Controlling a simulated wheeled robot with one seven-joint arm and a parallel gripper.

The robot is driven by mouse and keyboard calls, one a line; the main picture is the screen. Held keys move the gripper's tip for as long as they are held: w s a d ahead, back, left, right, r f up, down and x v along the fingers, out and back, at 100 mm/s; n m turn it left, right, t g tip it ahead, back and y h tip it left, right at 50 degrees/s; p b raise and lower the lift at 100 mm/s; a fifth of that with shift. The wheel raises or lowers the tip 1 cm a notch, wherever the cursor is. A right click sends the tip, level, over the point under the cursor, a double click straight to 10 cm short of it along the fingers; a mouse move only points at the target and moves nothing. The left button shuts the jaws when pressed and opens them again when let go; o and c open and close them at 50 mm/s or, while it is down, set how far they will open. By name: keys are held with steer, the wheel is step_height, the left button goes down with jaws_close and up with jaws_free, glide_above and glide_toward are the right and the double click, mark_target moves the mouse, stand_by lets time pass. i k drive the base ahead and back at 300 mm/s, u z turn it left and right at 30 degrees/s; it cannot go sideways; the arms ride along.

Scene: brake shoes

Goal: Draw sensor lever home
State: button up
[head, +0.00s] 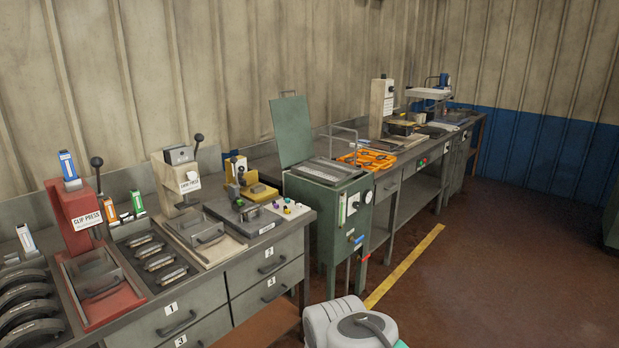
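Two bench presses have levers with black ball knobs. The red press (78,212) on the left is labelled "CLIP PRESS", and its lever (97,163) stands upright. The beige press (176,180) to its right has a label too small to read for certain. Its dark lever (198,140) stands up at its right side, leaning slightly. I cannot tell for sure which lever is the sensor lever. A third, smaller dark lever (240,176) rises from a flat fixture beside a yellow block. My gripper is not in view; only a grey-white part of my own body shows at bottom centre.
Curved brake shoes (28,308) lie at the left end of the bench. Numbered drawers (178,322) face the floor. A green cabinet (325,215) with a raised lid stands right of the presses. The brown floor (480,270) to the right is clear.

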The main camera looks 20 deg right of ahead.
mark_target(233, 160)
steer(key=z, duration=1.1)
steer(key=i, duration=1.25)
steer(key=u, duration=0.5)
steer(key=i, duration=0.7)
steer(key=u, duration=0.65)
